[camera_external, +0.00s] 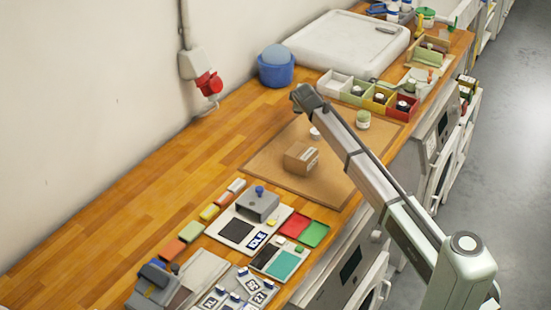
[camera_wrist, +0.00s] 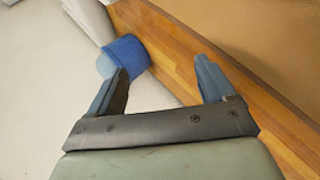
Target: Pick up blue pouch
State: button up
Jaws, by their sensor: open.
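I cannot single out a blue pouch for certain in either view. A round blue container (camera_external: 276,72) with a lighter blue rounded top stands by the wall in the external view. A blue container also shows in the wrist view (camera_wrist: 127,54), beyond the left finger.
A brown mat (camera_external: 275,165) holds a cardboard box (camera_external: 301,158) and small jars. Coloured bins (camera_external: 354,92) and a large white tray (camera_external: 335,42) stand behind. Cards, pads and a grey device (camera_external: 257,204) crowd the near end. The wood along the wall (camera_external: 150,200) is mostly clear.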

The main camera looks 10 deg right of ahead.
jog(key=s+a+n+g+y, duration=0.1)
jog(key=s+a+n+g, duration=0.1)
jog(key=s+a, duration=0.9)
jog(key=s+a+n+g+y, duration=0.15)
jog(key=s+a, duration=0.45)
jog(key=a, duration=1)
jog(key=s+a+n+g+y, duration=0.1)
jog(key=s+a+n+g, duration=0.15)
jog(key=s+a, duration=0.85)
jog(key=s+a+r+n+g+h, duration=0.1)
jog(key=s+a+r+n, duration=0.15)
jog(key=s+a, duration=0.65)
jog(key=s+a+r+n+g, duration=0.1)
jog(key=s+a+n+g, duration=0.3)
jog(key=s, duration=1)
jog(key=s+a+r+n+t+h, duration=0.1)
jog(key=s+a, duration=0.7)
jog(key=s, duration=0.3)
jog(key=shift+y, duration=0.25)
notch_tip(320, 180, down, 8)
jog(key=shift+w+r, duration=0.1)
jog(key=shift+r, duration=0.1)
jog(key=shift+w+a+f, duration=0.15)
jog(key=shift+f, duration=1.35)
jog(key=shift+w+a+f, duration=0.1)
jog(key=shift+w+f, duration=0.05)
jog(key=shift+f, duration=1.35)
jog(key=c, duration=1.1)
jog(key=shift+c, duration=0.2)
